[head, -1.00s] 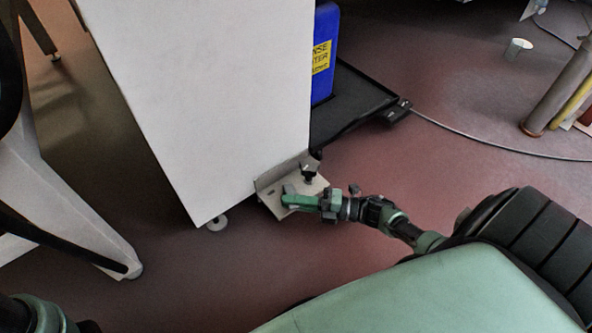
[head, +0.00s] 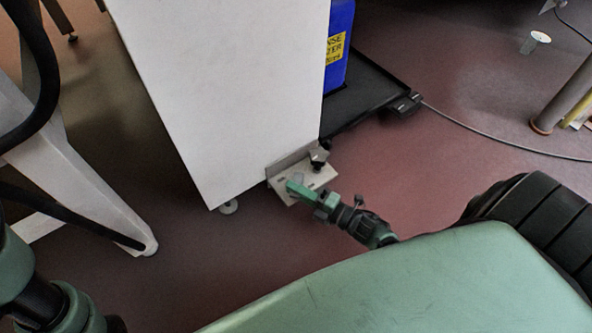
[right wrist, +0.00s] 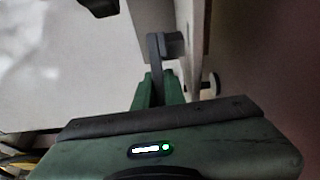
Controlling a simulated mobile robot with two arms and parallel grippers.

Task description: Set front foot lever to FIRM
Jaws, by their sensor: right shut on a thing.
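A pale metal bracket plate (head: 318,178) sits low at the corner of the white cabinet (head: 225,90), with a dark knob (head: 319,157) on it. My right gripper (head: 298,186) is down at the plate, in front of the knob. In the right wrist view its green fingers (right wrist: 159,92) are shut on a thin grey lever (right wrist: 157,65), beside a grey block (right wrist: 174,44). The fingers cover most of the lever in the head view, and no FIRM marking can be read. My left arm shows at the lower left; its gripper is out of view.
A blue container (head: 338,45) with a yellow label stands on a black tray (head: 365,98) behind the cabinet. A cable (head: 480,137) runs right from the tray. A white machine leg (head: 90,185) is at left.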

